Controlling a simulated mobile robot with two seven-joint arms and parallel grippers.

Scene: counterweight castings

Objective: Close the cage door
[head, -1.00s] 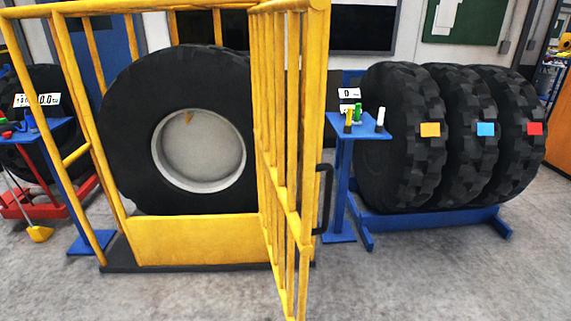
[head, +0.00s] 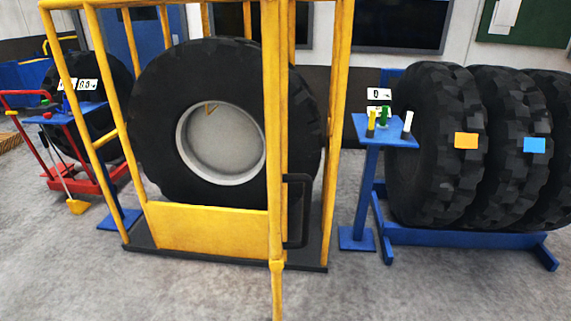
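The yellow cage (head: 200,228) stands in the middle of the head view with a large black tyre (head: 165,110) on a grey rim inside it. Its yellow barred door (head: 273,150) stands open and sticks out toward me, seen nearly edge-on, so its bars overlap. A black handle (head: 303,210) shows on the right side of the door. The hinge line is hard to make out behind the door. Neither of my grippers is in view.
A blue stand (head: 370,190) with small coloured items is right of the cage, beside a blue rack (head: 460,238) of several large tyres. A blue side table (head: 65,118) and red trolley (head: 60,180) are at left. The grey floor in front is clear.

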